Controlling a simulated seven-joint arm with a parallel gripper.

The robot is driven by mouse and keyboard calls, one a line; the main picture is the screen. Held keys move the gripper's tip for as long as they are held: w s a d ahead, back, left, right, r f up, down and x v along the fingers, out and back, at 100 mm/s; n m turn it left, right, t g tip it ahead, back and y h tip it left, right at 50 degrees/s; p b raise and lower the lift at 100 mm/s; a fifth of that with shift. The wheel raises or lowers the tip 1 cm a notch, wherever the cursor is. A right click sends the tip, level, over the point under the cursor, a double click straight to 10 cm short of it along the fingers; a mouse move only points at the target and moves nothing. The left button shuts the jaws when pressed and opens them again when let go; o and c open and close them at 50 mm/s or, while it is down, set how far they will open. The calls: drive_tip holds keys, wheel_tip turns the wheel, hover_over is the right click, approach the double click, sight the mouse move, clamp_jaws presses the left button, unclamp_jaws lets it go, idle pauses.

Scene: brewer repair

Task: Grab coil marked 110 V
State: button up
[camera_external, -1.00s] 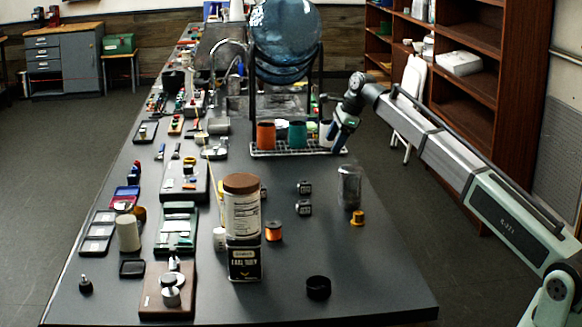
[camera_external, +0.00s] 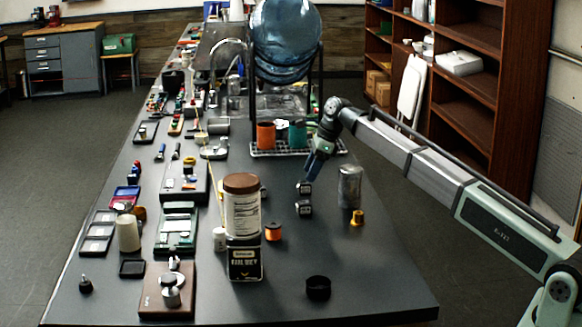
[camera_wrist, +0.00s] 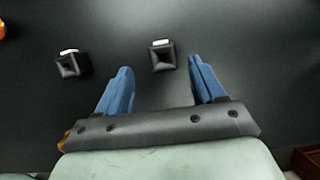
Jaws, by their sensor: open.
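Two small dark square coils with pale label strips stand on the dark table, one (camera_external: 304,187) behind the other (camera_external: 304,209) in the external view. Their markings are too small to read, so I cannot tell which is 110 V. My gripper (camera_external: 309,175) is open, pointing down close to the farther coil. In the wrist view, one coil (camera_wrist: 162,58) shows between the blue fingertips of my gripper (camera_wrist: 159,66), with gaps on both sides. The other coil (camera_wrist: 72,65) lies left of the left finger. Nothing is held.
An orange spool (camera_external: 273,232) and a tall canister (camera_external: 242,210) stand to the left. A clear jar (camera_external: 349,187) and a yellow spool (camera_external: 357,217) stand to the right. A wire rack (camera_external: 270,152) with coloured cups is behind. A black ring (camera_external: 318,288) lies in front.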

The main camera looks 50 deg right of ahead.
sight(305, 183)
drive_tip(key=shift+w+x, duration=0.2)
drive_tip(key=shift+x, duration=2.45)
drive_tip(key=shift+d, duration=0.15)
drive_tip(key=shift+c, duration=0.4)
drive_tip(key=c, duration=1)
